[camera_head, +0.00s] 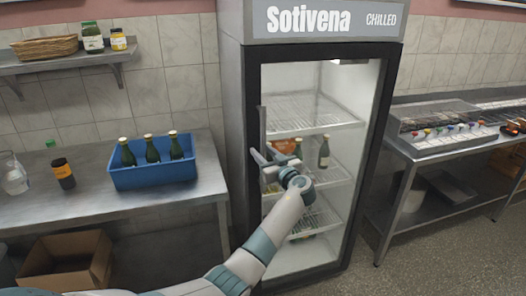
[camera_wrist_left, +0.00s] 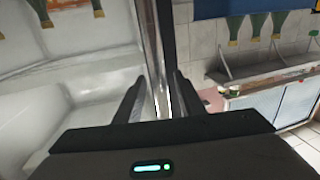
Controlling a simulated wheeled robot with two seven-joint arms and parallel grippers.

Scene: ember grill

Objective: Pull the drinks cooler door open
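The drinks cooler (camera_head: 229,85) is a tall grey cabinet with a "Sotivena CHILLED" sign. Its dark-framed glass door (camera_head: 377,135) looks shut. A vertical bar handle (camera_head: 262,130) runs along the door's left side. My left gripper (camera_head: 257,157) is at the lower part of this handle, fingers apart. In the left wrist view, the two fingers of my left gripper (camera_wrist_left: 157,92) stand on either side of a vertical metal bar (camera_wrist_left: 155,50), with some gap showing; whether they touch it I cannot tell. My right gripper is not in view.
A steel counter (camera_head: 90,212) with a blue crate (camera_head: 150,178) of bottles stands left of the cooler. A cardboard box (camera_head: 65,265) is below it. A steel table with a grill (camera_head: 440,125) stands to the right. The floor (camera_head: 400,265) before the cooler's right side is clear.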

